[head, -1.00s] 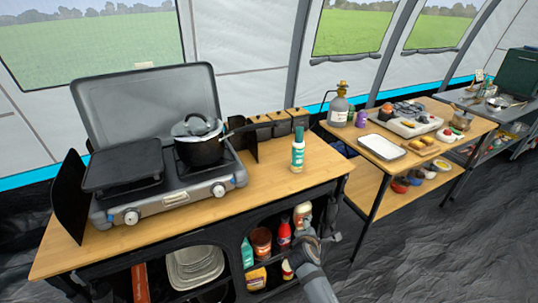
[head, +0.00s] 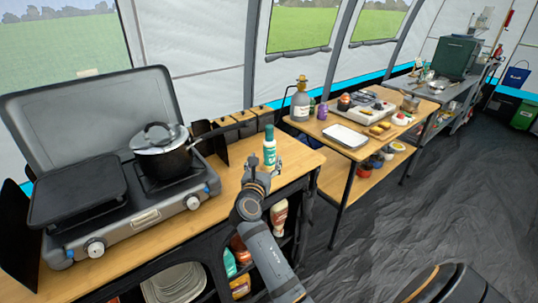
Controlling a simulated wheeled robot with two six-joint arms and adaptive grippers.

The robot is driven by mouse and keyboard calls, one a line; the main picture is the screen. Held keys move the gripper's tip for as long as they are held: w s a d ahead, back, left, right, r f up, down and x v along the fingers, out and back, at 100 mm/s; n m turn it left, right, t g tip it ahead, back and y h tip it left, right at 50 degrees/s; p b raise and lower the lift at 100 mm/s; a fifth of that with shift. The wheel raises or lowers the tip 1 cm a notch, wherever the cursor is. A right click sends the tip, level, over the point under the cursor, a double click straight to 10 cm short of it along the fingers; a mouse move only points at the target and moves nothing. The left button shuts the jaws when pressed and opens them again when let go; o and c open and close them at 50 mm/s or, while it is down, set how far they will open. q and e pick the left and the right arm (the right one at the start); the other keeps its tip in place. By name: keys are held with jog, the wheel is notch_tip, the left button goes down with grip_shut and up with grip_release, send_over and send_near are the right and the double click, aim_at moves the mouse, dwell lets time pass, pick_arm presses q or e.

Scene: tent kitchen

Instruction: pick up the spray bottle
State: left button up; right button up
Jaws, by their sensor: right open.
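The spray bottle (head: 269,150), white with a green label and a dark teal top, stands upright near the right end of the wooden stove table. My right gripper (head: 259,166) is open just in front of the bottle, close to its lower part. The fingers overlap the bottle's base in the picture, and I cannot tell whether they touch it. My left gripper is not in view.
A two-burner stove (head: 125,190) with a lidded black pot (head: 161,150) stands left of the bottle. Tan-topped canisters (head: 242,122) are behind it. Bottles, including a white one (head: 279,217), fill the shelf below. A second table (head: 312,130) stands to the right.

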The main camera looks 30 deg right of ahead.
aim_at(268, 148)
jog(key=x, duration=0.5)
jog(key=shift+f, duration=0.1)
jog(key=x, duration=0.5)
jog(key=shift+w+a+f, duration=0.1)
jog(key=shift+w+a, duration=0.1)
jog(key=shift+s, duration=0.1)
jog(key=shift+c, duration=0.9)
jog(key=c, duration=1.3)
